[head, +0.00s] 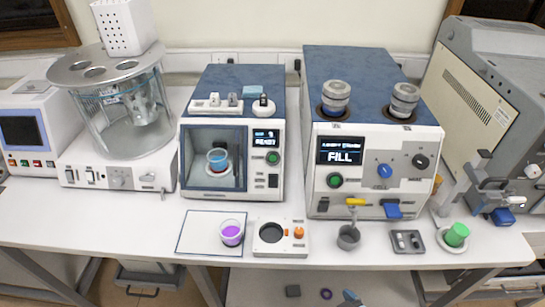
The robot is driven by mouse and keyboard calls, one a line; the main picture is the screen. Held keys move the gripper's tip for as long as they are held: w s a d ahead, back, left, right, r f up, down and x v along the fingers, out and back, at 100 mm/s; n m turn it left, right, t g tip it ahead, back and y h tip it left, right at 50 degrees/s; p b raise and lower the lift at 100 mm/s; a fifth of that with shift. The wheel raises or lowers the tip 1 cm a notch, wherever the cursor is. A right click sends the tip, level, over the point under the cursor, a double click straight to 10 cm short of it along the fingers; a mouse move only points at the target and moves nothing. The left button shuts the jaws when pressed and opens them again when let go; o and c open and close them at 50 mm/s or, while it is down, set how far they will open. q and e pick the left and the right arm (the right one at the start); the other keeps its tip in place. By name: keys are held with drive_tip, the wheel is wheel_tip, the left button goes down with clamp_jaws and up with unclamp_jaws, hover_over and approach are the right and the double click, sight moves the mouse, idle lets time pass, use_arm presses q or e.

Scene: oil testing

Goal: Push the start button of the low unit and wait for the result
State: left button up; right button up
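The low unit (233,78) is the shorter blue-topped white box left of the middle of the head view. Its green start button (273,158) is on the right of its front, below a small dark display (266,137). The display is lit, and its main word looks like "READY", though the text is small. Behind the unit's window frame (186,160), a clear cup (217,160) with blue and red colours sits in the chamber. Neither of my grippers shows, and nothing covers the button.
The taller unit (372,60), its display reading "FILL", stands close on the right. In front are a cup of purple liquid (231,233) on an outlined mat (196,230), a small white block (290,247), a grey cup (348,238) and a green-capped item (457,234). A glass bath (95,115) stands left.

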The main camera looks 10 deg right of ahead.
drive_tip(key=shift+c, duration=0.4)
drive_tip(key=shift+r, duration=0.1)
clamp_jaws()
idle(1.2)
